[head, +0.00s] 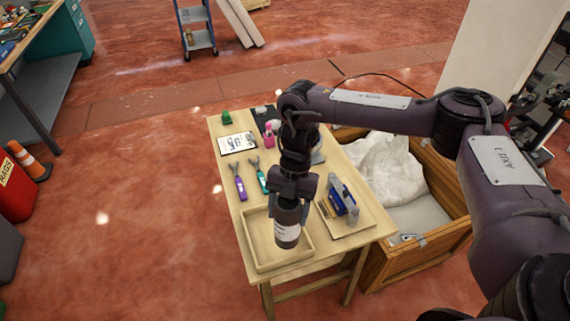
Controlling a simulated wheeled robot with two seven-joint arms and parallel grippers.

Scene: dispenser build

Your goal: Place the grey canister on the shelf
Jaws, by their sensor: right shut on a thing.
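My right gripper (291,196) reaches down over the front of the wooden table. It is shut on a dark grey canister (288,227) with a white label. The canister is roughly upright, over the empty-looking light wooden tray (252,254) at the front left of the table; I cannot tell whether its base touches the tray. The gripper hides the canister's top. My left gripper is not in view. No shelf shows clearly on the table; a workbench at the far left has a grey lower shelf (48,88).
A wooden crate (440,238) with white sacking stands at right. The floor left of the table is clear; a cone (28,162) stands far left.

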